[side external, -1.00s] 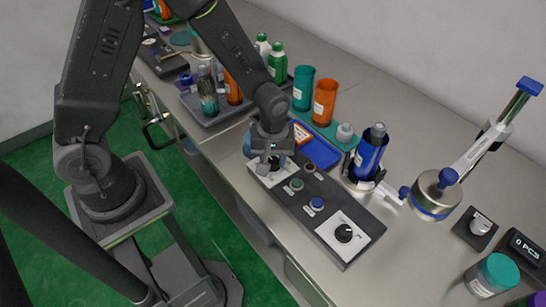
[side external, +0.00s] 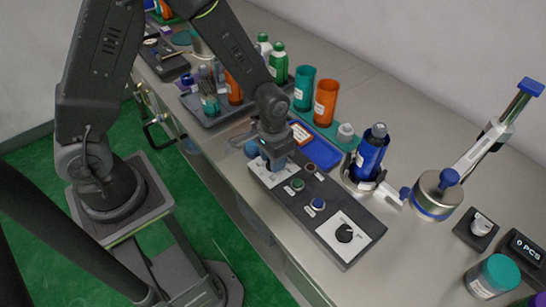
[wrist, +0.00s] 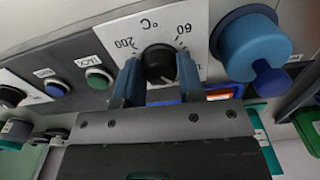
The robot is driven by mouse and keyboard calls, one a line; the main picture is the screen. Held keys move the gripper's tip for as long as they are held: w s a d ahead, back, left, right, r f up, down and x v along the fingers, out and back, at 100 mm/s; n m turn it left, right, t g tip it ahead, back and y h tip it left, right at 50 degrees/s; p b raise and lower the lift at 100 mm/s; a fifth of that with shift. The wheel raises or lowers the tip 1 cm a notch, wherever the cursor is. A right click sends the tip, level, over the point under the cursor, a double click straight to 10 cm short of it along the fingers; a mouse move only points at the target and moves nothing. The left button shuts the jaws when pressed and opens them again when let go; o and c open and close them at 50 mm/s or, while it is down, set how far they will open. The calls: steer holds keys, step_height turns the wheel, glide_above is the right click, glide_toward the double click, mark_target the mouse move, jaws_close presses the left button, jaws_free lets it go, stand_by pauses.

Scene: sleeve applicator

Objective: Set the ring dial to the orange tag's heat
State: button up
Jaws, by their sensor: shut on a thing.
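The ring dial is a black knob (wrist: 160,64) on a white plate (wrist: 118,30) marked °C, with 200 at the left and 60 at the right in the wrist view. My gripper (wrist: 158,76) has one finger on each side of this knob and is shut on it. In the side view my gripper (side external: 276,161) stands over the far-left end of the dark control panel (side external: 270,189) and hides the knob. A tag with an orange border (side external: 300,133) lies on the blue tray (side external: 322,153) behind the panel; its writing is too small to read.
A second black dial (side external: 344,233) sits at the panel's near end, with green (side external: 297,184) and blue (side external: 317,203) buttons between. A blue bottle (side external: 370,152) stands in a holder behind. A blue cylinder (wrist: 248,42) is close beside the dial in the wrist view.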

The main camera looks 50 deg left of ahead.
steer(key=m, duration=0.5)
steer(key=shift+m, duration=0.3)
steer(key=m, duration=0.4)
steer(key=shift+a+m, duration=0.1)
steer(key=shift+m, duration=0.3)
steer(key=o, duration=0.9)
step_height(320, 180, up, 14)
steer(key=shift+f, duration=0.1)
